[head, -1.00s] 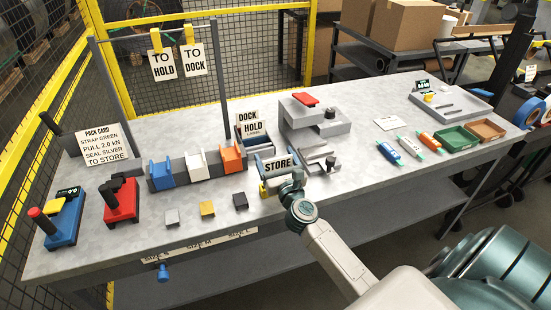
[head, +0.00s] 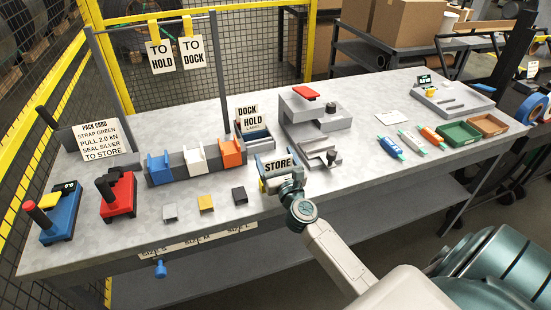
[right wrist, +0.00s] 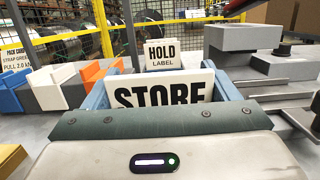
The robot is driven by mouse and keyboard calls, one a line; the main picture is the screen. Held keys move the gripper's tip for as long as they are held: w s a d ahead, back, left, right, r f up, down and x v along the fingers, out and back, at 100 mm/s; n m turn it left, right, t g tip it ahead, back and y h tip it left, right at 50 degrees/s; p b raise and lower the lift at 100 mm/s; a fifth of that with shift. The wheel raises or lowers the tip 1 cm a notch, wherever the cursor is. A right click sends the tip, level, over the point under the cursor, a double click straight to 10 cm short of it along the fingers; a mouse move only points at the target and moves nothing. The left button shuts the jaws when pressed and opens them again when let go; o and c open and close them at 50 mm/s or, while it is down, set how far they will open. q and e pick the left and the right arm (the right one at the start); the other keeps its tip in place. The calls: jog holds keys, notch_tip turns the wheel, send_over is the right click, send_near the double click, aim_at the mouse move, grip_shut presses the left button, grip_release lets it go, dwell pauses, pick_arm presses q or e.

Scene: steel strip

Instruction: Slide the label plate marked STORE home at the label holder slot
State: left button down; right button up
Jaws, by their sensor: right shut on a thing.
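The white STORE plate (head: 277,167) stands upright near the front edge of the bench, its lettering facing me. My right gripper (head: 289,182) is shut on it from the near side. In the right wrist view the STORE plate (right wrist: 165,91) sits between pale blue pieces at its left and right edges, and its lower part is hidden by the gripper body. Behind it is a grey and blue box (head: 262,137) with DOCK and HOLD LABEL plates (head: 250,119). I cannot clearly make out the holder slot or whether the plate touches it. My left gripper is not in view.
A grey stepped fixture (head: 312,116) with a red top pad stands close right of the plate. Blue, white and orange holders (head: 196,160) stand to the left. Small grey, yellow and dark blocks (head: 206,203) lie in front. The bench's right front is clear.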

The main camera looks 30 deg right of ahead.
jog(key=shift+f+b, duration=0.45)
jog(key=shift+f, duration=0.2)
jog(key=o, duration=0.9)
jog(key=shift+s, duration=0.1)
jog(key=b+v, duration=0.3)
jog(key=v, duration=0.6)
jog(key=shift+s+a+f, duration=0.1)
jog(key=shift+f, duration=0.1)
jog(key=shift+s+a, duration=0.15)
jog(key=shift+s, duration=0.5)
